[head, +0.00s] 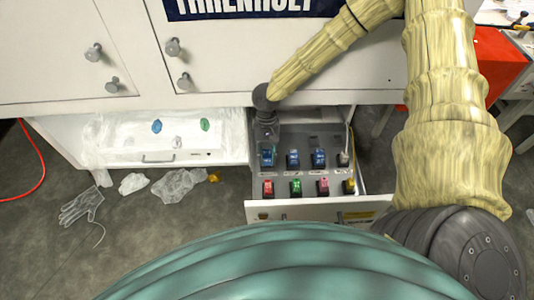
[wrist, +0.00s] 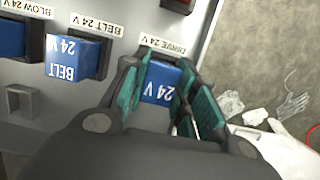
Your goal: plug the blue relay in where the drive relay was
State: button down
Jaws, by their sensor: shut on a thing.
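My gripper (wrist: 162,84) is shut on a blue relay (wrist: 160,92) marked 24 V, with its teal finger pads on either side. The relay is right by the DRIVE 24 V label (wrist: 163,46) on the grey panel. Its lower part is hidden by the fingers, so I cannot tell whether it is fully seated. In the head view my gripper (head: 267,140) reaches down to this relay at the back left of the open drawer (head: 283,211). A blue BELT relay (wrist: 74,58) stands in the neighbouring socket.
Another blue relay (wrist: 10,38) stands by the BLOW label. Red (head: 268,188), green (head: 295,187) and other coloured parts form the drawer's front row. A white tray (head: 215,157) at left holds blue and green pieces. Clear film (head: 180,186) and a glove (head: 81,206) lie on the floor.

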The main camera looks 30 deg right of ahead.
aim_at(267, 154)
jog(key=shift+f, duration=0.35)
jog(key=c, duration=1.1)
grip_release()
jog(key=shift+o, duration=0.2)
jog(key=shift+r, duration=0.1)
notch_tip(267, 154, up, 10)
jog(key=shift+f, duration=0.1)
